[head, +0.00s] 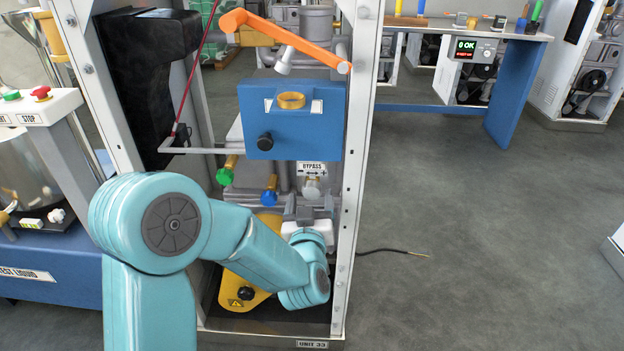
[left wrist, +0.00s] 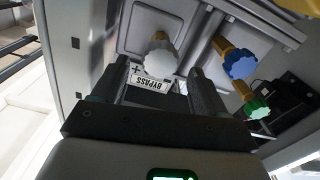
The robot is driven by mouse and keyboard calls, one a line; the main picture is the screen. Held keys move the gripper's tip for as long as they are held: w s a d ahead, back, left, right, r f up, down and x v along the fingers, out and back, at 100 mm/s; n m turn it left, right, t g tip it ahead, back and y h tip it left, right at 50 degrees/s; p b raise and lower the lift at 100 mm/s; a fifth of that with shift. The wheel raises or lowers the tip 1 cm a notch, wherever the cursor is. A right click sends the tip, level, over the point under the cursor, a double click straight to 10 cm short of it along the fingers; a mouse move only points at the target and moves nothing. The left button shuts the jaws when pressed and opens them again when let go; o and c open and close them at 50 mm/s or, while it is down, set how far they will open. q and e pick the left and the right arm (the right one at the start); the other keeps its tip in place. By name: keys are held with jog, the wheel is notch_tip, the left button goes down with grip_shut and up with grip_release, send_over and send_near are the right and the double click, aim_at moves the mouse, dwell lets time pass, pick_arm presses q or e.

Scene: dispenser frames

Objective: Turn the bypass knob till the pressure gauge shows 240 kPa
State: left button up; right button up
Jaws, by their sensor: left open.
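The bypass knob (head: 312,188) is pale and sits under the BYPASS label (head: 312,168) inside the frame. In the left wrist view the knob (left wrist: 160,60) is a pale lobed cap on a brass stem, beside the upside-down label (left wrist: 150,84). My left gripper (head: 306,212) is just below the knob in the head view. In the left wrist view its open fingers (left wrist: 159,72) stand on either side of the knob, with gaps visible; contact cannot be told. No pressure gauge reading can be made out. My right gripper is not in view.
A green knob (head: 225,176) and a blue knob (head: 269,196) are left of the bypass knob. A blue box (head: 291,130) is above, with an orange bar (head: 290,40) higher up. The frame's right post (head: 356,160) stands close to my arm. A yellow plate (head: 240,278) is below.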

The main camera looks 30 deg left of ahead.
aim_at(311, 193)
pick_arm(q)
jog(key=x, duration=0.6)
jog(key=shift+b, duration=0.35)
jog(key=c, duration=1.1)
